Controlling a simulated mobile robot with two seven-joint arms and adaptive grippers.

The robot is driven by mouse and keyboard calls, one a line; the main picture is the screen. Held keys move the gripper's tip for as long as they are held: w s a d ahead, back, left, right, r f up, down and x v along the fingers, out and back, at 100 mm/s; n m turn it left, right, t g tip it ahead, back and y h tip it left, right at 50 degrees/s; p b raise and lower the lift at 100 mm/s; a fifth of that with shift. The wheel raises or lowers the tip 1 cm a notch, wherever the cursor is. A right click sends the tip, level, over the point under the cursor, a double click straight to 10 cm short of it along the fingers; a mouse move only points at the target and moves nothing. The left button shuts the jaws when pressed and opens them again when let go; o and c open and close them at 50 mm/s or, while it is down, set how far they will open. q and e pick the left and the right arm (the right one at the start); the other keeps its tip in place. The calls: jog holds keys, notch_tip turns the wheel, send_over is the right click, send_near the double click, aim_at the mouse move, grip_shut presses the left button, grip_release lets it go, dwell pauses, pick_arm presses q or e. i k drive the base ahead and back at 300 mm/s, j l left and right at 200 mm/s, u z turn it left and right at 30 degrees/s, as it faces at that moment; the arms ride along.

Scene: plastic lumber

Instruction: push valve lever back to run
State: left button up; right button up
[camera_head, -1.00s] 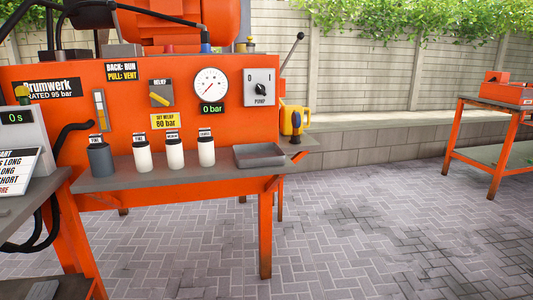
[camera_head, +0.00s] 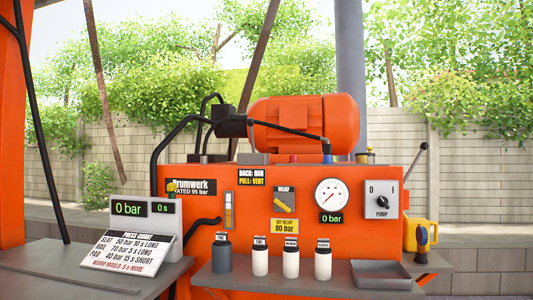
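A lever with a dark round knob (camera_head: 423,147) rises from the right end of the orange press unit (camera_head: 365,238), tilted up and to the right. A black and yellow sign reading "BACK: RUN / PULL: VENT" (camera_head: 252,177) is on the top left of the panel. I cannot tell for certain which lever this sign belongs to. The pressure gauge (camera_head: 332,196) has a display below it reading 0 bar. The pump switch (camera_head: 381,201) has its knob between the 0 and 1 marks. Neither of my grippers is in view.
A grey shelf (camera_head: 300,281) along the front carries several small bottles and a grey tray (camera_head: 381,274). A side table (camera_head: 50,270) with a display and sign is at left.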

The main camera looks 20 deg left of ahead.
aim_at(250, 121)
jog(key=i+l+u, duration=0.1)
jog(key=u, duration=1.2)
jog(key=i+l+u, duration=0.15)
jog(key=l+u, duration=0.7)
jog(key=l, duration=0.2)
jog(key=l+u, duration=0.25)
jog(key=l, duration=0.3)
jog(key=l+u, duration=0.25)
jog(key=l, duration=0.3)
jog(key=k+l+u, duration=0.1)
jog(key=l, duration=0.25)
jog(key=k+l, duration=0.1)
jog(key=l, duration=0.3)
jog(key=k+l+u, duration=0.15)
jog(key=l, duration=0.2)
jog(key=k+l, duration=0.1)
jog(key=l, duration=0.35)
jog(key=k+l, duration=0.1)
jog(key=l, duration=0.35)
jog(key=k+l, duration=0.1)
jog(key=l, duration=0.35)
jog(key=k+l, duration=0.1)
jog(key=l, duration=0.35)
jog(key=k+l, duration=0.1)
jog(key=l, duration=0.3)
jog(key=j, duration=0.5)
jog(key=i+j, duration=0.15)
jog(key=j, duration=0.35)
